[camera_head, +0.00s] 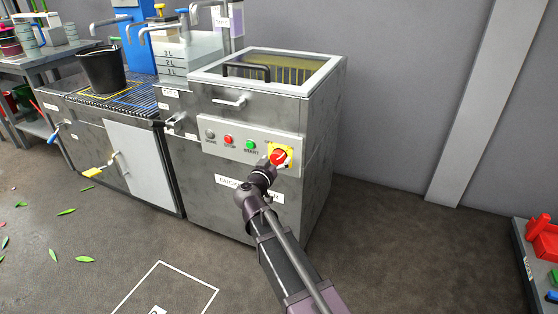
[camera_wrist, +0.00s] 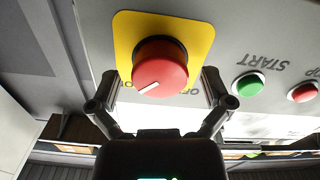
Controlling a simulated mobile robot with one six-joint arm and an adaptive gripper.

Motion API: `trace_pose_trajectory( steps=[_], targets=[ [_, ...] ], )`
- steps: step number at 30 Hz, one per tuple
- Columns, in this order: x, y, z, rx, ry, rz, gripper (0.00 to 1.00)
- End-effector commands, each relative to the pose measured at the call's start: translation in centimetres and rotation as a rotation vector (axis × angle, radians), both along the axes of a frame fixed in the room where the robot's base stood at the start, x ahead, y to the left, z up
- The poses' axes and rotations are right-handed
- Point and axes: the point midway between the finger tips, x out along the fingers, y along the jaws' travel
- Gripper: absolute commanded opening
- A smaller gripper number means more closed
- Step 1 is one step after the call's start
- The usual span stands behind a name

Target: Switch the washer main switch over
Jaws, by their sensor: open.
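The washer main switch is a round red knob (camera_wrist: 160,68) on a yellow plate (camera_wrist: 125,32). A white line on the knob slants toward the lower left in the wrist view. Lettering beside the knob is partly hidden, so I cannot read it fully. In the head view the knob (camera_head: 279,157) sits at the right end of the washer's control panel (camera_head: 216,144). My gripper (camera_wrist: 162,78) is open, with one finger on each side of the knob. I cannot tell whether the fingers touch it. The gripper (camera_head: 268,169) partly covers the area below the plate in the head view.
A green START button (camera_head: 250,145) and a red STOP button (camera_head: 229,140) are left of the switch in the head view, beside a grey button (camera_head: 210,134). The bucket washer (camera_head: 315,150) stands against the wall. A black bucket (camera_head: 102,70) sits on the neighbouring bench.

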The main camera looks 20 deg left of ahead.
Motion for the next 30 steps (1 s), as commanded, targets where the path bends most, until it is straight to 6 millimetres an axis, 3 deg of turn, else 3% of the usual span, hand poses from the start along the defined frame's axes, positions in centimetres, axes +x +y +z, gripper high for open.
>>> trace_pose_trajectory(
  steps=[2, 3, 9, 11, 12, 13, 16, 30],
  targets=[
    [0.0, 0.0, 0.0, 0.000, 0.000, 0.000, 1.00],
    [0.0, 0.0, 0.0, 0.000, 0.000, 0.000, 0.94],
    [0.0, 0.0, 0.0, 0.000, 0.000, 0.000, 0.35],
    [0.0, 0.0, 0.0, 0.000, 0.000, 0.000, 0.19],
    [0.0, 0.0, 0.0, 0.000, 0.000, 0.000, 0.20],
    [-0.3, -1.8, 0.0, 0.000, 0.000, -0.005, 0.20],
    [0.0, -0.5, 0.0, -0.002, 0.001, -0.003, 0.20],
    [0.0, -0.1, 0.0, -0.143, 0.011, -0.005, 0.20]
  ],
)
